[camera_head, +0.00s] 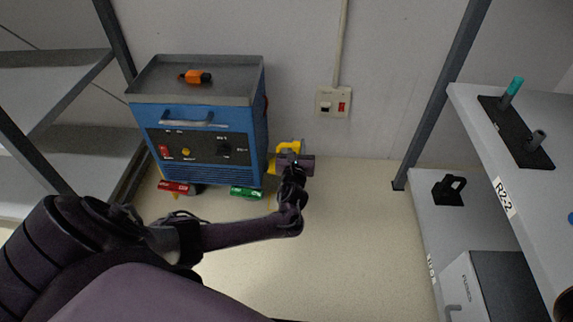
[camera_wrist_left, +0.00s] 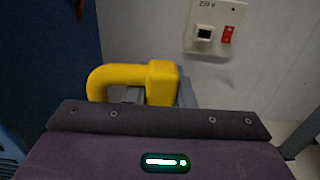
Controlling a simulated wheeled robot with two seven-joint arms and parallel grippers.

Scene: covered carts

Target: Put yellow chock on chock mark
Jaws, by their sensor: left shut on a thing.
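The yellow chock (camera_head: 288,147) is at the right side of the blue cart, in the grip of my left gripper (camera_head: 292,162). In the left wrist view its yellow curved handle (camera_wrist_left: 122,75) rises beyond the dark edge of my gripper (camera_wrist_left: 158,110); its lower part is hidden. My left gripper is shut on it. My right gripper is not in view.
The blue cart (camera_head: 205,118) has an orange tool (camera_head: 195,77) on top. A red block (camera_head: 173,187) and a green block (camera_head: 246,193) sit at its base. A wall socket (camera_head: 333,102) is behind. A shelf (camera_head: 455,165) stands right. The middle floor is clear.

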